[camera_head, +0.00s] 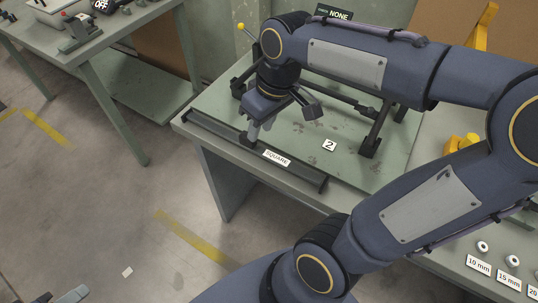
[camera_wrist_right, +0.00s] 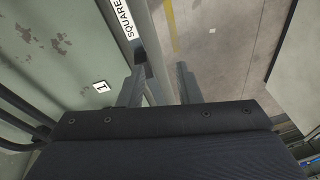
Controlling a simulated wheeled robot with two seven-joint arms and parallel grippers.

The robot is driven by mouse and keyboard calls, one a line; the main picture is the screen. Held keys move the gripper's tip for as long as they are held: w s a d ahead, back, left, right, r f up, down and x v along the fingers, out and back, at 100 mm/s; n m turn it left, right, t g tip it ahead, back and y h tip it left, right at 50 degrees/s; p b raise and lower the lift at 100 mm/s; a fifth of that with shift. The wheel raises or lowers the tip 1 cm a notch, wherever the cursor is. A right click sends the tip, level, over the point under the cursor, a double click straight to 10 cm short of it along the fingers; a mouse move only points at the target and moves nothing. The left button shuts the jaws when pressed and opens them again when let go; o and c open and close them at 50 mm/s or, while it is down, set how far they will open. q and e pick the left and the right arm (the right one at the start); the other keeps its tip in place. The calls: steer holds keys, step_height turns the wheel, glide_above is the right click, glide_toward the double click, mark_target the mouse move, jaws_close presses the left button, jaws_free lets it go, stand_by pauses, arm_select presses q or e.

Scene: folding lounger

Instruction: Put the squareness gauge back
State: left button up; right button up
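A SQUARE label (camera_head: 276,158) sits at a long dark rail or trough (camera_head: 305,178) on the front edge of the green table (camera_head: 222,101). The label also shows in the right wrist view (camera_wrist_right: 124,18). I cannot make out a separate squareness gauge; my arm and gripper hide part of this area. My right gripper (camera_head: 261,129) points down at the rail, left of the label. In the right wrist view its fingers (camera_wrist_right: 160,87) are apart, with the table edge seen between them and nothing clearly held. My left gripper (camera_head: 68,295) seems to show only partly at the bottom left edge.
A dark folding frame (camera_head: 376,132) stands on the table beyond the rail, near plate 2 (camera_head: 329,145). Labels such as 10 mm (camera_head: 478,264) lie at the right with small round parts. Another bench (camera_head: 112,30) stands at the left. Open floor (camera_head: 80,205) lies before the tables.

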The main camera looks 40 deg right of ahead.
steer(key=s+a+f+m+t+y, duration=0.2)
steer(key=s+a+f+m+t, duration=0.1)
steer(key=s, duration=0.7)
steer(key=shift+a+f+m+t, duration=0.2)
steer(key=shift+a+m+t, duration=0.2)
steer(key=shift+m, duration=0.2)
steer(key=shift+r+p, duration=0.75)
